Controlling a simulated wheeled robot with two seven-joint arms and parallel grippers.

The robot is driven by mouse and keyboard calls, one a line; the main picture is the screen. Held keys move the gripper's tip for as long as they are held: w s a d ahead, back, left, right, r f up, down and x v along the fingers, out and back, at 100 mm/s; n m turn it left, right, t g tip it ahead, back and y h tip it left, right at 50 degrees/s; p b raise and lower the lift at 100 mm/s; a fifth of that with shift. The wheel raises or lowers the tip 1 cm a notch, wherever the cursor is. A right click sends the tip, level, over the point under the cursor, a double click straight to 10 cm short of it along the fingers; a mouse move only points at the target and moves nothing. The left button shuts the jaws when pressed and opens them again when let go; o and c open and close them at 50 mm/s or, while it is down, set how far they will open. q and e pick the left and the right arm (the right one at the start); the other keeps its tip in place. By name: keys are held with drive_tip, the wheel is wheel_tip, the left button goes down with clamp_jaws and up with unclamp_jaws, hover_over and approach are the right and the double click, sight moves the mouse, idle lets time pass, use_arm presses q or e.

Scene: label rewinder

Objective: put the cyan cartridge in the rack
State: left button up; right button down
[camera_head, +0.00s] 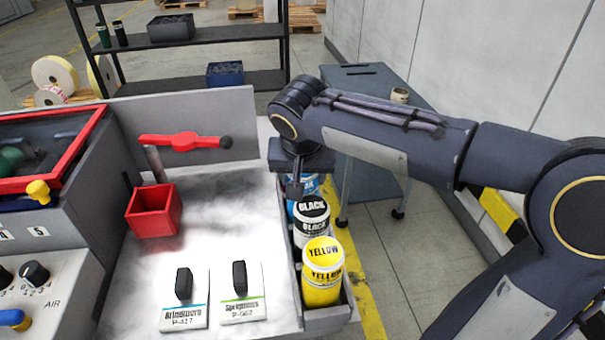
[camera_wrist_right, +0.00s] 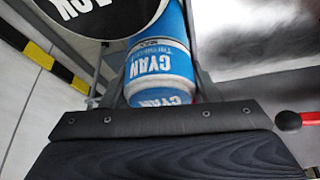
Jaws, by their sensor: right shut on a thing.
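The cyan cartridge (camera_head: 311,186) is at the far end of the rack (camera_head: 328,318), behind the black cartridge (camera_head: 312,222) and partly hidden by it and by my gripper. My right gripper (camera_head: 296,186) points down there and is shut on the cyan cartridge. In the right wrist view the cyan cartridge (camera_wrist_right: 160,62) shows its label between the fingers (camera_wrist_right: 162,92), close to the black cartridge (camera_wrist_right: 100,15). I cannot tell whether its base rests on the rack floor. The yellow cartridge (camera_head: 322,272) stands at the rack's near end. My left gripper is not in view.
A red open box (camera_head: 153,212) and a red lever (camera_head: 185,141) are on the bench left of the rack. Two labelled plates with black knobs (camera_head: 184,283) lie at the front. A grey cart (camera_head: 365,95) stands behind my right arm.

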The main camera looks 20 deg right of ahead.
drive_tip(key=shift+f, duration=0.25)
drive_tip(key=shift+c, duration=2.1)
unclamp_jaws()
drive_tip(key=shift+f, duration=0.1)
